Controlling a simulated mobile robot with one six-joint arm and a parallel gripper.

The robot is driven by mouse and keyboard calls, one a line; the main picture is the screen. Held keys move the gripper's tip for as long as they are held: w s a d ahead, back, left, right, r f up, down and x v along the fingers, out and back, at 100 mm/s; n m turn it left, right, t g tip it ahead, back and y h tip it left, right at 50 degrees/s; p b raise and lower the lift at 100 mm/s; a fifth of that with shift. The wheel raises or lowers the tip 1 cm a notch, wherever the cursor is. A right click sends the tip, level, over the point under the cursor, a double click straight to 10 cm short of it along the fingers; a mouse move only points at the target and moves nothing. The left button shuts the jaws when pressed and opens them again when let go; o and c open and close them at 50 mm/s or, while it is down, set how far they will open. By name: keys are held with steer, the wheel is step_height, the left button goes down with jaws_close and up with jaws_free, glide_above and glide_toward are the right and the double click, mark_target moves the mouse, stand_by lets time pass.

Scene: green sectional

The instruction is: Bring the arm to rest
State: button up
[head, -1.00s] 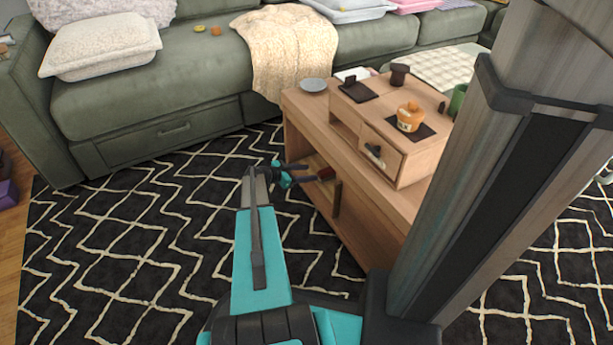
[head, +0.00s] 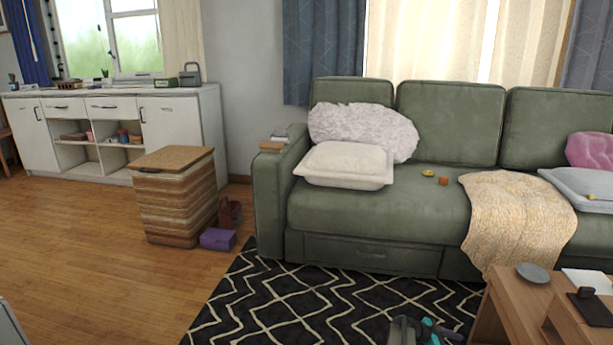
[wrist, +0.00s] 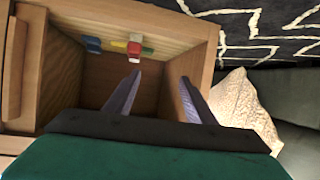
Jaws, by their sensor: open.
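My gripper (wrist: 160,76) is open and empty in the wrist view, its two dark fingers apart. The fingers point at an open wooden compartment (wrist: 62,62) of the coffee table, with small red, yellow and blue things (wrist: 134,46) inside. I cannot tell how far the fingertips reach into it. In the head view only a teal and dark part of my arm's end (head: 430,332) shows at the bottom edge, left of the coffee table (head: 512,305). The rest of my arm is mostly out of that view.
A green sofa (head: 375,212) stands behind the patterned rug (head: 290,300), with a beige blanket (head: 515,215) over its seat. A woven basket (head: 172,200) and a purple box (head: 217,239) stand left of it. The wood floor (head: 90,260) at left is mostly clear.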

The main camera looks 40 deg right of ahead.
steer(key=w+a+r+n+t+p, duration=0.1)
steer(key=w+a+r+n+p, duration=0.15)
steer(key=w+a+p, duration=0.35)
steer(key=w+a+r+n+t+p, duration=0.1)
steer(key=w+a+r+t+p, duration=0.15)
steer(key=w+a, duration=0.6)
steer(key=w+a+r+n+t+y+p, duration=0.15)
steer(key=a+p, duration=0.35)
steer(key=a, duration=0.6)
steer(key=w+a+r+n+h+p, duration=0.1)
steer(key=w+a+r+n+p, duration=0.15)
steer(key=a+p, duration=0.6)
steer(key=s+a+r+n+y+p, duration=0.3)
steer(key=s+a+n, duration=0.3)
steer(key=a, duration=0.7)
steer(key=s+a+r+n+g+y+p, duration=0.1)
steer(key=s+a+r+n+y+p, duration=0.2)
steer(key=a, duration=1.1)
steer(key=s+a+r+n+g+y+p, duration=0.1)
steer(key=s+a+r+n+y+p, duration=0.3)
steer(key=a, duration=1)
steer(key=shift+s+r+n, duration=1.05)
steer(key=shift+s+n, duration=1.25)
steer(key=shift+n, duration=0.25)
